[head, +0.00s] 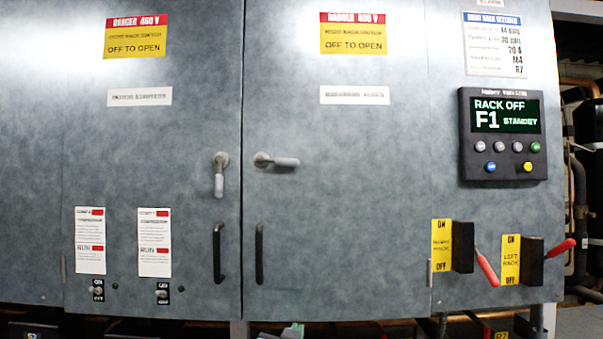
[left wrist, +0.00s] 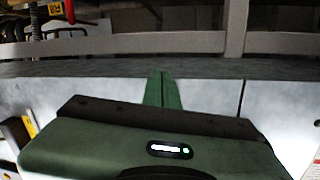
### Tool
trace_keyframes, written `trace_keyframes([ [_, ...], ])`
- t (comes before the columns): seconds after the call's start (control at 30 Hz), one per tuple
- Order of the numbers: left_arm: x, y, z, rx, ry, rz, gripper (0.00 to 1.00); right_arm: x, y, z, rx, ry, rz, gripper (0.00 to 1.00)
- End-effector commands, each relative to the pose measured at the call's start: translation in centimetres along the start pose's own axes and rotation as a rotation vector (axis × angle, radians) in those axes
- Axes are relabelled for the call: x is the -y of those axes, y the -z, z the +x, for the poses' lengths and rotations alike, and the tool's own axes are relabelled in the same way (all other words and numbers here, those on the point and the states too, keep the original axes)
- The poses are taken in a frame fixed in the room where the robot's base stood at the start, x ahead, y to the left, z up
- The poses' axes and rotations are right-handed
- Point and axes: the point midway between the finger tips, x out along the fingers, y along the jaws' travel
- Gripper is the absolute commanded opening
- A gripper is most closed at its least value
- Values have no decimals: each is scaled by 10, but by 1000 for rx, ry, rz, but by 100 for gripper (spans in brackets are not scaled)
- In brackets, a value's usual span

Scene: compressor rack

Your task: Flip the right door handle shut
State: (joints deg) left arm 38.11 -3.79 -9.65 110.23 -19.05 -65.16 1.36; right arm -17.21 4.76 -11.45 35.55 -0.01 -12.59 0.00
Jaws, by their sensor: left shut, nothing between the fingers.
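The right door handle (head: 276,161) is a grey lever lying sideways on the right door (head: 350,220), near the seam between the doors. Its grip points right from a round pivot. The left door's lever (head: 220,175) hangs straight down. My left gripper (head: 293,329) shows only in part at the bottom edge of the head view, well below the right handle and apart from it. In the left wrist view its green fingers (left wrist: 163,90) are together and empty, in front of the cabinet. My right gripper is in neither view.
Two black pull bars (head: 259,254) (head: 218,254) flank the seam lower down. A control panel (head: 502,134) is at the right. Two red-handled switches (head: 486,268) (head: 560,248) stick out below it. The door face between handle and gripper is otherwise clear.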

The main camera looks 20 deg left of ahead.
Motion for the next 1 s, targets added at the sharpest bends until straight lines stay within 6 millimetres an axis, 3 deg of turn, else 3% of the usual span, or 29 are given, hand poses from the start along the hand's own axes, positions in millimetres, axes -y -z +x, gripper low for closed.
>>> trace_keyframes([
  [0.03, 10, 25, -15, -55, 22, -23, 0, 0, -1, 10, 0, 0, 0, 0],
  [0.17, 22, 98, -24, -169, 57, -33, 0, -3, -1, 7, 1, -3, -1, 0],
  [0.3, 36, 183, -47, -318, 100, -47, 0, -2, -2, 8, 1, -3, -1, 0],
  [0.4, 46, 238, -70, -420, 131, -57, 0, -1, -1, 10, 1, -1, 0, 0],
  [0.5, 55, 280, -92, -499, 156, -64, 0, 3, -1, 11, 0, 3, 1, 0],
  [0.6, 60, 307, -109, -553, 172, -69, 0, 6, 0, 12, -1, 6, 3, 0],
  [0.7, 63, 321, -118, -579, 182, -71, 0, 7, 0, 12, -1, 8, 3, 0],
  [1.0, 64, 324, -121, -587, 185, -71, 0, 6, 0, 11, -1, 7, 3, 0],
])
